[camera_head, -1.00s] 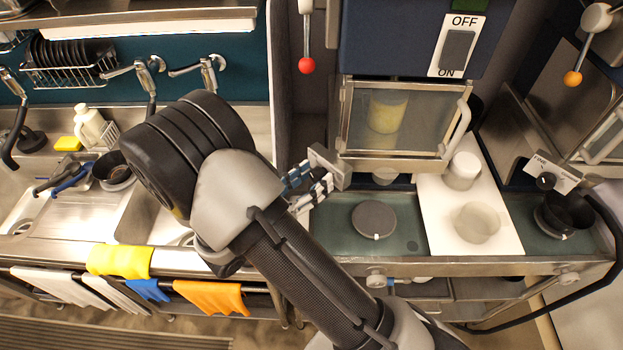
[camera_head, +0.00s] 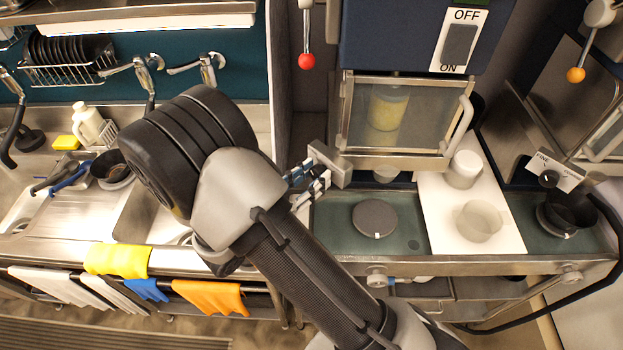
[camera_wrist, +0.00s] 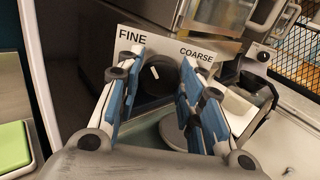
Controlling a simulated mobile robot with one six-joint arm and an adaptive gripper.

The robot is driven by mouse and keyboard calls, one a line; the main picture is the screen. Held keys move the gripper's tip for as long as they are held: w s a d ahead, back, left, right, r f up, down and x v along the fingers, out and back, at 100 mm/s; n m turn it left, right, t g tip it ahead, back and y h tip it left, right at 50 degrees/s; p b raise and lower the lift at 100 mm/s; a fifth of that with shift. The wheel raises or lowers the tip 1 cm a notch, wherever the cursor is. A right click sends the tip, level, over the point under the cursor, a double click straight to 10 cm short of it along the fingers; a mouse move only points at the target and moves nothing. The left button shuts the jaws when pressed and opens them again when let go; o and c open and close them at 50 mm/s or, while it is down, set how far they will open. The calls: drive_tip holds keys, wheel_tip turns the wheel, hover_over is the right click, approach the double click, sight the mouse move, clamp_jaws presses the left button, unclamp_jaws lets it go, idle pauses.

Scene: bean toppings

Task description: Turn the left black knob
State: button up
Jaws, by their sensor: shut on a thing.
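The left black knob (camera_wrist: 157,80) shows in the wrist view as a dark round knob with a small white mark. It sits in front of a white plate (camera_wrist: 152,45) lettered FINE and COARSE. My gripper (camera_wrist: 163,68) has its blue-padded fingers on both sides of the knob, shut on it. In the head view my gripper (camera_head: 308,184) is at a grey metal block (camera_head: 330,165) left of the glass-fronted box. The knob itself is hidden in that view.
A second black knob (camera_head: 549,179) is on a similar plate at the right. A grey round disc (camera_head: 375,218) lies on the green counter below my gripper, and a clear cup (camera_head: 478,221) stands on a white board. The glass-fronted box (camera_head: 395,120) is close to my gripper's right.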

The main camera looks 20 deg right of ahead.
drive_tip(key=m+b, duration=0.2)
drive_tip(key=m, duration=0.1)
drive_tip(key=m+b, duration=0.1)
drive_tip(key=b, duration=0.1)
drive_tip(key=shift+f, duration=0.25)
drive_tip(key=m+b, duration=0.3)
drive_tip(key=m, duration=0.1)
drive_tip(key=shift+b, duration=0.35)
drive_tip(key=m+b, duration=0.4)
drive_tip(key=m+h+b, duration=0.1)
drive_tip(key=m+b, duration=0.4)
drive_tip(key=shift+s+g+b, duration=0.1)
drive_tip(key=shift+g+b, duration=0.2)
drive_tip(key=shift+r, duration=0.1)
drive_tip(key=o, duration=1.1)
drive_tip(key=shift+c, duration=0.2)
